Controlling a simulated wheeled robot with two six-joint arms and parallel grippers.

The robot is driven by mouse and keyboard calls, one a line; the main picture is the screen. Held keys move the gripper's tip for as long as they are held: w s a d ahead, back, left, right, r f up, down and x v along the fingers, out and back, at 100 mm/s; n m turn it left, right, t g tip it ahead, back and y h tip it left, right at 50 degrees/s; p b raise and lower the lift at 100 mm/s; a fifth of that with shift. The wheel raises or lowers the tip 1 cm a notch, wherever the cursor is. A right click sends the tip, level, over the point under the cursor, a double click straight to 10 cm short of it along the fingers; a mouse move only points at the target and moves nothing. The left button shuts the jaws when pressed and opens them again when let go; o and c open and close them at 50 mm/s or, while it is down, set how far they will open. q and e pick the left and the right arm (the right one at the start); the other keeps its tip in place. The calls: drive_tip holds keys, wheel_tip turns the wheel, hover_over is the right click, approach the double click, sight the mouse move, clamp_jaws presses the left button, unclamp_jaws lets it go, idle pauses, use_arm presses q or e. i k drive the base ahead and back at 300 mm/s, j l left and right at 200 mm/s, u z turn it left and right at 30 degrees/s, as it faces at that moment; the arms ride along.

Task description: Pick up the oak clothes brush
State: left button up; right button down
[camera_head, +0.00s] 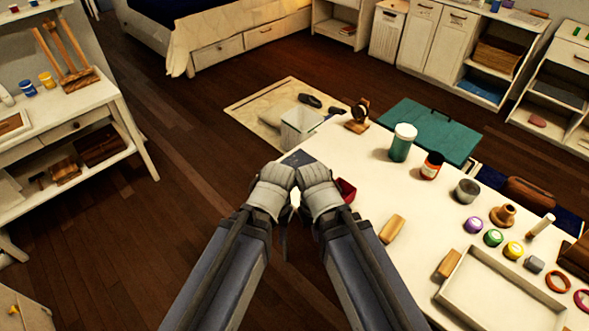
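Two light wooden blocks lie on the white table: one (391,228) just right of my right arm, the other (447,264) at the upper left corner of a shallow tray. Either could be the oak clothes brush; I see no bristles and cannot tell which. My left gripper (271,188) and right gripper (318,190) are side by side at the table's left edge, close together. Their fingertips are hidden, so I cannot tell whether they are open. Neither touches a wooden block.
A small red box (346,190) is beside my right gripper. A teal-and-white jar (402,142), an orange-labelled jar (432,165), a grey tin (467,190) and several small coloured pots stand farther right. The white tray (470,262) fills the front right.

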sight(387, 236)
drive_tip(key=i+j, duration=0.15)
drive_tip(key=j, duration=0.2)
drive_tip(key=i+j, duration=0.15)
drive_tip(key=j, duration=0.2)
drive_tip(key=i+j, duration=0.15)
drive_tip(key=j, duration=0.25)
drive_tip(key=i+j, duration=0.15)
drive_tip(key=j, duration=0.2)
drive_tip(key=j+z, duration=0.15)
drive_tip(key=z, duration=1.4)
drive_tip(key=i+j, duration=0.05)
